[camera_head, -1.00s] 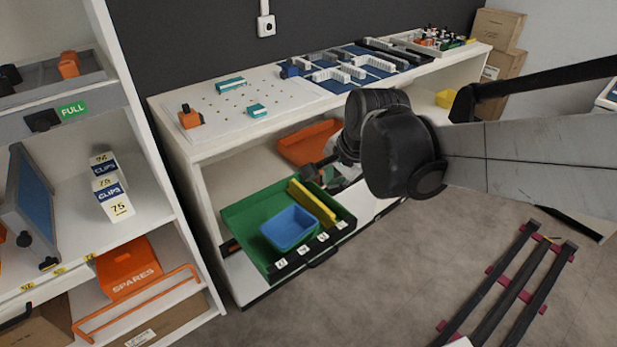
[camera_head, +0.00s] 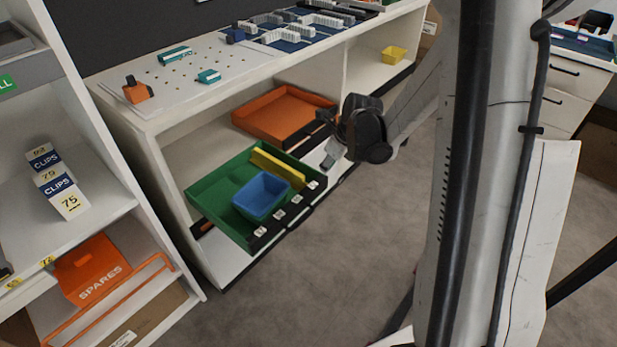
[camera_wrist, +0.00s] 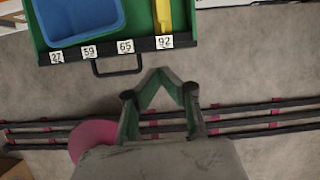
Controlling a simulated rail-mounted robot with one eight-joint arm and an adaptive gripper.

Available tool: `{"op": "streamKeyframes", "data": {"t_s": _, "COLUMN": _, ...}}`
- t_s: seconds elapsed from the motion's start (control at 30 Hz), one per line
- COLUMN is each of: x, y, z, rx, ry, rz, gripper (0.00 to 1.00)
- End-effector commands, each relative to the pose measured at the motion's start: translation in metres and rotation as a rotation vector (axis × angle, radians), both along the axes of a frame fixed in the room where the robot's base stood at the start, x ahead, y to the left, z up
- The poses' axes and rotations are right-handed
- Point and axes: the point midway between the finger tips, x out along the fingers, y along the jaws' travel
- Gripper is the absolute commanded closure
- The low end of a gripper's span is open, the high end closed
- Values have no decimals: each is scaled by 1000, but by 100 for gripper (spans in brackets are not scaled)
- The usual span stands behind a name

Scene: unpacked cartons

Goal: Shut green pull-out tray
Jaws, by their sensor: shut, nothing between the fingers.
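The green pull-out tray (camera_head: 215,189) stands pulled out of the low white cabinet. It holds a blue bin (camera_head: 262,197) and a yellow bar (camera_head: 278,166). Its dark front edge carries numbered labels and a black handle; the handle (camera_wrist: 118,70) shows in the wrist view. My gripper (camera_head: 327,164) is just right of the tray's front corner in the head view, small and partly dark there. In the wrist view my gripper (camera_wrist: 158,74) has its fingers meeting at a point, empty, over floor just in front of the tray front, apart from the handle.
An orange tray (camera_head: 285,114) sits in the cabinet beyond the green one. A shelf rack with an orange SPARES box (camera_head: 92,269) stands at left. Dark rails with pink crosspieces (camera_wrist: 213,118) lie on the floor near my gripper.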

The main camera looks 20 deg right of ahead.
Motion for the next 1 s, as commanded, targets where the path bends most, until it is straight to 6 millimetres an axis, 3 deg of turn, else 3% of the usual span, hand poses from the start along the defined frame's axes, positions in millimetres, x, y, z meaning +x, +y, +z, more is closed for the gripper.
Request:
{"op": "streamKeyframes", "data": {"t_s": 0.27, "x": 6, "y": -1, "z": -21, "rx": 20, "ry": 12, "rz": -42, "gripper": 100}}
{"op": "streamKeyframes", "data": {"t_s": 0.77, "x": 36, "y": 15, "z": -105, "rx": 20, "ry": 10, "rz": -40, "gripper": 100}}
{"op": "streamKeyframes", "data": {"t_s": 1.0, "x": 62, "y": 29, "z": -102, "rx": 19, "ry": 10, "rz": -40, "gripper": 100}}
